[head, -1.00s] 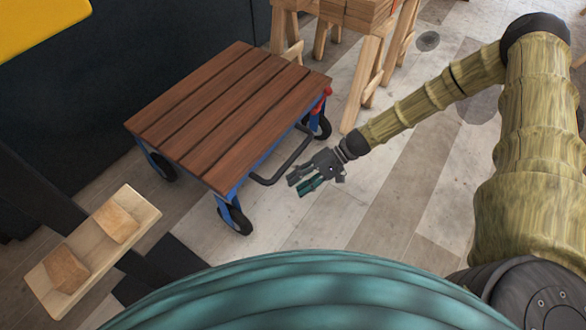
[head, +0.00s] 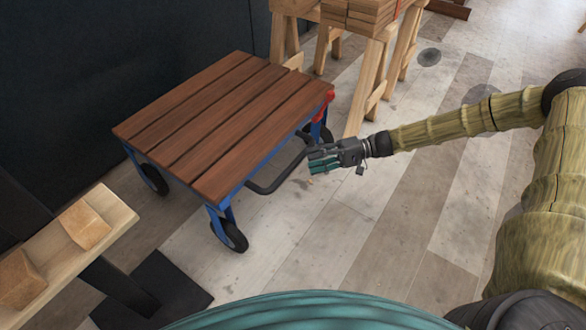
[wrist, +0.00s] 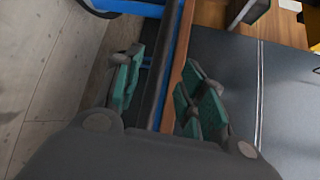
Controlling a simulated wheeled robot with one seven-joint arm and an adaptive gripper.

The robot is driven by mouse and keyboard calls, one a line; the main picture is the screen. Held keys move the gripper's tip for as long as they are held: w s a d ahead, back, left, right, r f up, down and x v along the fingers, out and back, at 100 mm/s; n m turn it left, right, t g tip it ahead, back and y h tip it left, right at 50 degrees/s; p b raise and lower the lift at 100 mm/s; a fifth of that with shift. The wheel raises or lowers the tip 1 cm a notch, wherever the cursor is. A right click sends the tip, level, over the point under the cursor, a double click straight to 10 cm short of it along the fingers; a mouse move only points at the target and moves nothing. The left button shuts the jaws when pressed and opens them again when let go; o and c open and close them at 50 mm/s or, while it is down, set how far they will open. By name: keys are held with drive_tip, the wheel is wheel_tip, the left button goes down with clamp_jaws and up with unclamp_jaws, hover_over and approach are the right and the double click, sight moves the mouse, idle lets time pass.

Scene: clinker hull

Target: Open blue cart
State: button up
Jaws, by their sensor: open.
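The blue cart (head: 222,129) has a brown slatted wooden top, a blue frame and black wheels, and stands in the middle left of the head view. A dark bar handle (head: 276,186) sticks out from its near right side. My gripper (head: 312,160) is open and empty beside the handle, at the cart's right side. In the head view its fingertips overlap the handle's right end; I cannot tell if they touch. In the wrist view the open fingers (wrist: 160,88) lie on either side of a dark bar and the blue frame (wrist: 176,40).
Wooden trestles (head: 372,75) with stacked planks (head: 360,14) stand behind the cart. A wooden shelf (head: 115,215) with two light blocks is at the lower left. A dark wall (head: 120,60) is behind. The plank floor (head: 400,220) to the right is clear.

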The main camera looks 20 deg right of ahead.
sight(297, 165)
drive_tip(key=a, duration=0.2)
drive_tip(key=a+b, duration=0.1)
drive_tip(key=a, duration=0.1)
drive_tip(key=a+f+b, duration=0.1)
drive_tip(key=a, duration=0.2)
drive_tip(key=shift+w+a, duration=0.1)
drive_tip(key=shift+w, duration=0.25)
drive_tip(key=shift+c, duration=0.5)
clamp_jaws()
